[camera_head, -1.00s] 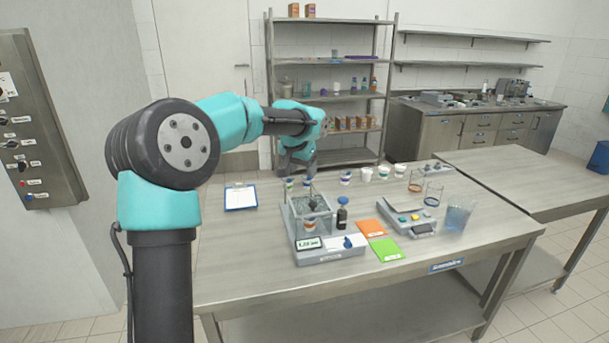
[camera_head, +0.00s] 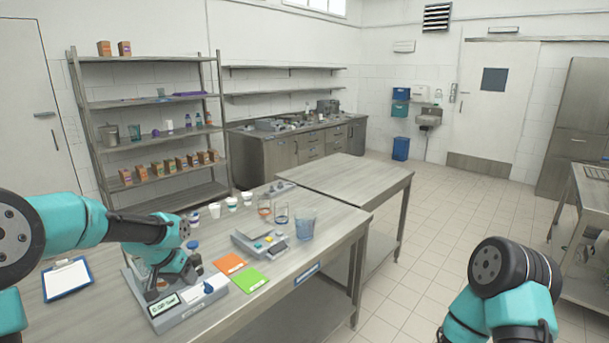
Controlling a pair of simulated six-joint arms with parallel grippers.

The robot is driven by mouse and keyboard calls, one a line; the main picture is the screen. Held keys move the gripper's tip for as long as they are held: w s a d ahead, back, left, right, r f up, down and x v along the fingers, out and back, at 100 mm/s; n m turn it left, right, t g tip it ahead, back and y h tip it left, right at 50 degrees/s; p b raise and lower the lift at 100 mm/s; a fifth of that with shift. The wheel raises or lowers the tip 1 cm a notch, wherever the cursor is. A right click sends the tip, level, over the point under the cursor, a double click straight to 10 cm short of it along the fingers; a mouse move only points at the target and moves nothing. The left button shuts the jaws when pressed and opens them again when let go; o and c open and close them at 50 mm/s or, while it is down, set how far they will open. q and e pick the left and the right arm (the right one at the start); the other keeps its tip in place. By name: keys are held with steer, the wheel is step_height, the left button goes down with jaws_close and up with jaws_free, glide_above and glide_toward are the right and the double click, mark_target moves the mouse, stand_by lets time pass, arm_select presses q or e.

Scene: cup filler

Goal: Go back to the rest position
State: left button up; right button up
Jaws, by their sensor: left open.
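My left arm comes in from the left. Its gripper (camera_head: 158,287) is open and low over the weighing device (camera_head: 178,318) near the table's front, covering much of its chamber. I cannot tell whether the fingers touch anything there. A bottle with a blue cap (camera_head: 193,245) stands just behind the gripper and is partly hidden. Part of my right arm shows at the bottom right, but its gripper is out of view.
A clipboard (camera_head: 67,280) lies to the left. An orange card (camera_head: 230,263) and a green card (camera_head: 249,280) lie right of the device. A grey box with buttons (camera_head: 258,243), beakers (camera_head: 281,214) and small cups (camera_head: 232,203) stand behind. A second table (camera_head: 340,180) is clear.

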arm_select(q)
steer(key=s+d+f+g+h, duration=0.1)
steer(key=s+d+f, duration=0.25)
steer(key=f, duration=0.25)
steer(key=s+d+f, duration=0.3)
steer(key=d+f, duration=0.1)
steer(key=f, duration=0.2)
steer(key=s+d+f+n, duration=0.2)
steer(key=s+f, duration=0.8)
steer(key=s, duration=0.1)
steer(key=s+d+f+n+g, duration=0.1)
steer(key=s+d+f, duration=0.1)
steer(key=s+f, duration=0.8)
steer(key=shift+s+d+f+n, duration=0.25)
steer(key=shift+s+f+n, duration=0.1)
steer(key=shift+f+n, duration=0.05)
